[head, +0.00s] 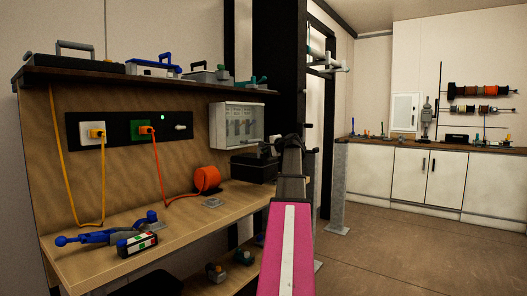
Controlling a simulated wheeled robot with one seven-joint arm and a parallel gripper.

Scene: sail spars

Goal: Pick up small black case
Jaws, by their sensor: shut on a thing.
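A small black case (251,167) shows at the right end of the wooden workbench, just left of my arm. My gripper (272,149) is at the far end of my pink and dark arm, at the case's upper right side. It is shut on the case. The fingertips are small and dark against the dark post, so the exact contact is hard to make out. My arm hides part of the case's right side. I cannot tell whether the case is clear of the bench top.
The workbench (190,222) holds an orange reel (207,179), blue-handled tools (105,233) and a white-and-black device (138,243). A clear-fronted box (236,125) hangs above the case. A dark post and a grey stand (338,185) are close on the right. Open floor (400,255) lies right.

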